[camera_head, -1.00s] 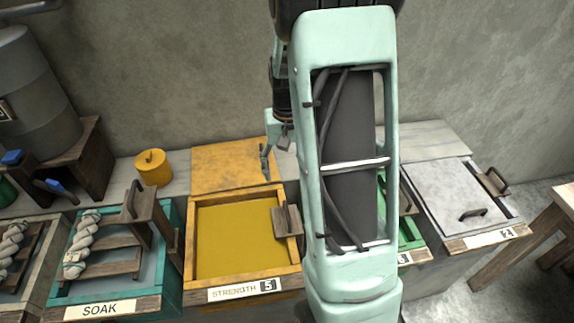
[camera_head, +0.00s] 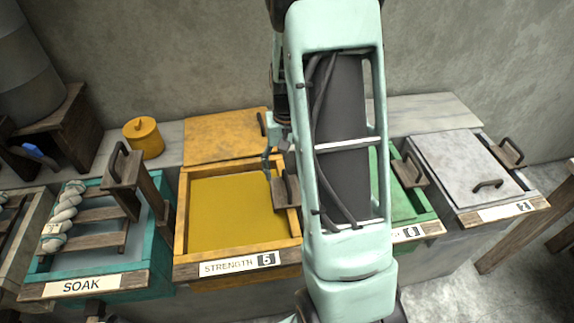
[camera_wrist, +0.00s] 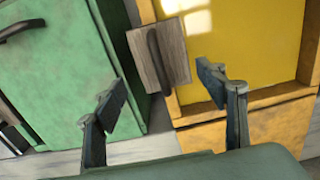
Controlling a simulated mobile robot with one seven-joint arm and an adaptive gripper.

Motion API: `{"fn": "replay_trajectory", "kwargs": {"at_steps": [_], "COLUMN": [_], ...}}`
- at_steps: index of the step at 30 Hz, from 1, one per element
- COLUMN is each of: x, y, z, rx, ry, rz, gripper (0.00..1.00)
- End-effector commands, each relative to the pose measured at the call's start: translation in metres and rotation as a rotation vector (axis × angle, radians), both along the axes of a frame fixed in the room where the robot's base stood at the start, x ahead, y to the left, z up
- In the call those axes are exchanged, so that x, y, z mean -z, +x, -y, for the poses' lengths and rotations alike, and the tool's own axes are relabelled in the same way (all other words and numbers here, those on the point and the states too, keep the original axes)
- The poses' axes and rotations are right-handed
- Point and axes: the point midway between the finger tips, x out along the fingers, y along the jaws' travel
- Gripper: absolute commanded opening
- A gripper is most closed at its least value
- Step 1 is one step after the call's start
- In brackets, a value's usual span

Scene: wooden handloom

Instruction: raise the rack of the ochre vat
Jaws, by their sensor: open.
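The ochre vat (camera_head: 181,228) is an open yellow-framed box of ochre liquid (camera_head: 230,210), with a STRENGTH label on its front. No rack slats show above the liquid. A wooden block with a dark upright handle, the rack's handle (camera_head: 287,193), stands at the vat's right rim. It also shows in the wrist view as the handle block (camera_wrist: 174,50). My gripper (camera_wrist: 160,88) is open and empty, its fingertips on either side of the handle's line and apparently short of it. In the head view my gripper (camera_head: 274,160) is partly hidden behind my arm.
A yellow lid (camera_head: 225,137) lies behind the vat. The teal SOAK vat (camera_head: 120,282), with a raised rack and rope, stands at left. A green vat (camera_head: 420,225) and a grey-lidded vat (camera_head: 460,165) stand at right. A yellow canister (camera_head: 144,138) sits on the ledge.

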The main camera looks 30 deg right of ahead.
Motion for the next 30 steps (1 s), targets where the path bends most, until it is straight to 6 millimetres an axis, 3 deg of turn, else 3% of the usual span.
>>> {"fn": "replay_trajectory", "kwargs": {"at_steps": [3, 11, 30], "x": [0.023, 0.048, 0.053], "y": [0.0, 0.0, 0.0], "z": [0.0, 0.0, 0.0], "rx": [0.0, 0.0, 0.0], "ry": [0.0, 0.0, 0.0], "rz": [0.0, 0.0, 0.001], "gripper": [0.65, 0.65, 0.64]}}
